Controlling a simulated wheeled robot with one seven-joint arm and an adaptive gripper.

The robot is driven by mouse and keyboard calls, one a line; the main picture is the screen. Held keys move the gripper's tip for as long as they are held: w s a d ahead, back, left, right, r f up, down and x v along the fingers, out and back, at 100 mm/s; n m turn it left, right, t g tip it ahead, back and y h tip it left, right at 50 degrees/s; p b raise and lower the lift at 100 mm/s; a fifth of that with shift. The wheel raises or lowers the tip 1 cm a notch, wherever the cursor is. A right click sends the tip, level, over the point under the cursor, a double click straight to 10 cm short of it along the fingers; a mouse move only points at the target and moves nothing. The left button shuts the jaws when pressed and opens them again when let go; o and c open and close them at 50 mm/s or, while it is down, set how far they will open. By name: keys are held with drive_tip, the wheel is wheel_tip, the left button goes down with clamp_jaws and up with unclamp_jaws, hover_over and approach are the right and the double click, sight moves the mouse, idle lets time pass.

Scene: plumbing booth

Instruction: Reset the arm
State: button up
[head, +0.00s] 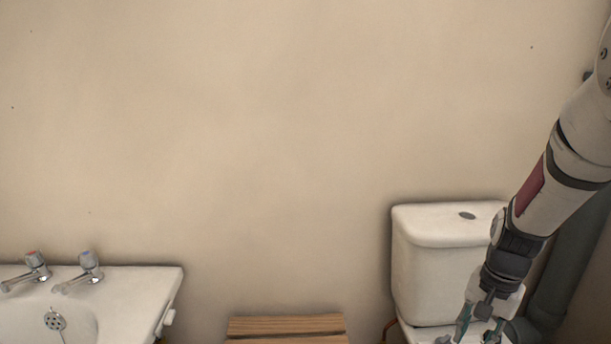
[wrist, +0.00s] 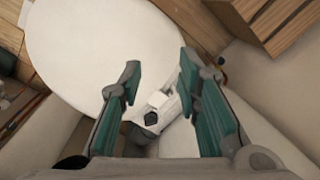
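My arm comes in from the right edge of the head view and reaches down in front of the toilet cistern (head: 440,255). My gripper (head: 472,334) is at the bottom edge of the head view, partly cut off. In the wrist view my gripper (wrist: 158,75) has its two green-padded fingers well apart, with nothing held between them. Beyond the fingers is the white toilet lid (wrist: 110,50). A small white fitting with a dark hexagonal end (wrist: 152,117) shows between the fingers, apart from both pads as far as I can tell.
A washbasin (head: 130,290) with two taps is at the left. A slatted wooden top (head: 285,326) stands low in the middle, and a wooden box (wrist: 268,18) shows in the wrist view. A grey pipe (head: 570,265) runs behind my arm. The wall above is clear.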

drive_tip(key=s+a+r+n, duration=0.5)
drive_tip(key=s+a+r, duration=0.6)
drive_tip(key=r, duration=0.3)
drive_tip(key=s+a+r+n, duration=0.2)
drive_tip(key=s, duration=0.7)
drive_tip(key=s+a+r+n, duration=0.2)
drive_tip(key=s+a+n, duration=0.1)
drive_tip(key=s, duration=0.5)
wheel_tip(320, 180, up, 29)
drive_tip(key=d+t+p, duration=0.1)
drive_tip(key=t+p, duration=0.3)
drive_tip(key=p, duration=2.4)
drive_tip(key=shift+r+h, duration=0.2)
drive_tip(key=shift+h, duration=0.1)
drive_tip(key=shift+w, duration=0.1)
